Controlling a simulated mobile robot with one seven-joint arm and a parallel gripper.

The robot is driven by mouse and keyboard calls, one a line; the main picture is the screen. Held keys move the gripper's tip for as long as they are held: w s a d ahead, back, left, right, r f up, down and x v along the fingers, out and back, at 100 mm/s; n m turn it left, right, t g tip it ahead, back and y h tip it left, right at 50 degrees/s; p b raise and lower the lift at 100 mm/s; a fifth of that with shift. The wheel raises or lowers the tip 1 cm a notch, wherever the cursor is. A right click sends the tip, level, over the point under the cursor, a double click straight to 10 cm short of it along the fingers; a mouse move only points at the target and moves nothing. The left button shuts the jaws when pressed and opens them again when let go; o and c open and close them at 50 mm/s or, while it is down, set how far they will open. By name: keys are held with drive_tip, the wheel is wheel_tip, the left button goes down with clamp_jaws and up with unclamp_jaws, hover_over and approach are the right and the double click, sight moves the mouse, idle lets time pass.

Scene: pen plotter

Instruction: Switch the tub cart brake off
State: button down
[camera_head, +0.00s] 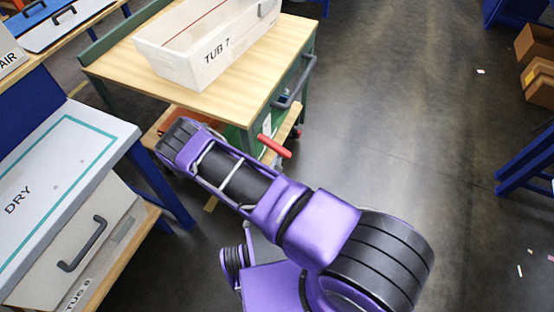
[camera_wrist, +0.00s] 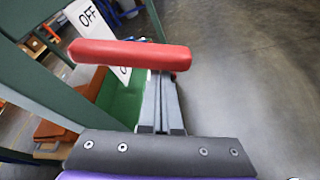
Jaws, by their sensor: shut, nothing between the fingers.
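The tub cart (camera_head: 262,67) has a light wooden top and a green frame, and carries a white tub (camera_head: 205,72) marked TUB 7. Its red brake lever (camera_head: 274,146) sticks out below the top at the near right corner. In the wrist view the red lever (camera_wrist: 125,54) lies across the upper middle, in front of a white plate (camera_wrist: 87,18) reading OFF; lower lettering is partly hidden. My gripper (camera_wrist: 161,85) is shut and empty. Its fingers reach up to the lever, which covers their tips; I cannot tell whether they touch. The gripper is hidden in the head view.
A dark push handle (camera_head: 297,84) juts from the cart's right side. A table with a DRY panel (camera_head: 60,170) and a lidded tub (camera_head: 85,245) stand at left. Cardboard boxes (camera_head: 537,65) and a blue rack (camera_head: 525,165) are at right. The floor between is mostly clear.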

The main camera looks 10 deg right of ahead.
sight(284, 151)
drive_tip(key=shift+r, duration=0.1)
drive_tip(key=r+n, duration=0.1)
drive_tip(key=r+n+p, duration=0.1)
drive_tip(key=s+d+r+n+g+h, duration=0.1)
drive_tip(key=shift+d+r, duration=0.1)
drive_tip(key=shift+r, duration=0.1)
wheel_tip(284, 151, up, 3)
drive_tip(key=shift+d+n+g+h+p, duration=0.15)
drive_tip(key=shift+n+g+h+p, duration=0.45)
drive_tip(key=shift+n, duration=0.5)
drive_tip(key=shift+w+r+p, duration=0.1)
drive_tip(key=shift+r+p, duration=0.4)
drive_tip(key=shift+r, duration=0.75)
drive_tip(key=shift+w+r, duration=0.1)
drive_tip(key=shift+r, duration=0.05)
drive_tip(key=shift+a, duration=0.2)
